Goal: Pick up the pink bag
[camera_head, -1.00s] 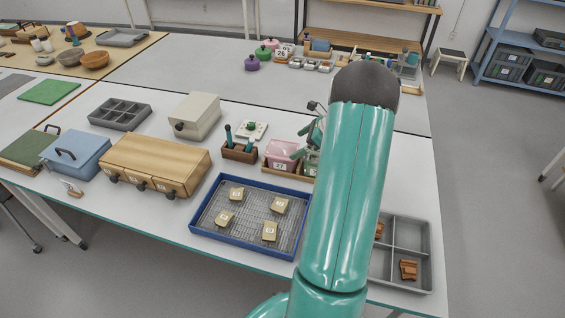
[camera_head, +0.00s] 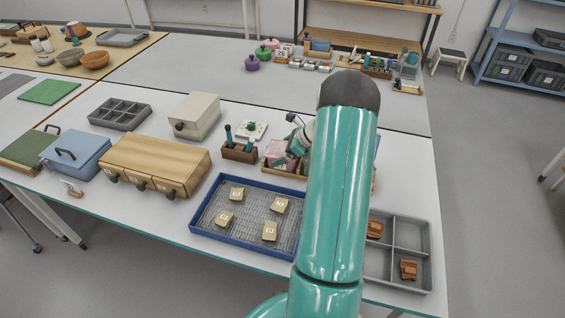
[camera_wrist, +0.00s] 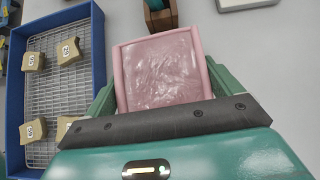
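The pink bag (camera_head: 275,149) sits at the wooden tray (camera_head: 283,171) behind the blue tray in the head view, partly hidden by my gripper (camera_head: 298,142). In the wrist view the pink bag (camera_wrist: 163,68) shows as a pink, box-like shape with a wrinkled, shiny top. My gripper (camera_wrist: 167,88) is open, with one green finger on each side of the bag. The dark bar of my gripper hides the bag's near end. I cannot tell whether the fingers touch it.
A blue tray (camera_head: 196,224) with several numbered sherds lies in front of the bag. A wooden holder (camera_head: 240,152) with teal-handled tools stands to its left. A grey divided tray (camera_head: 421,222) with brown pieces is at the right. My arm hides part of the table.

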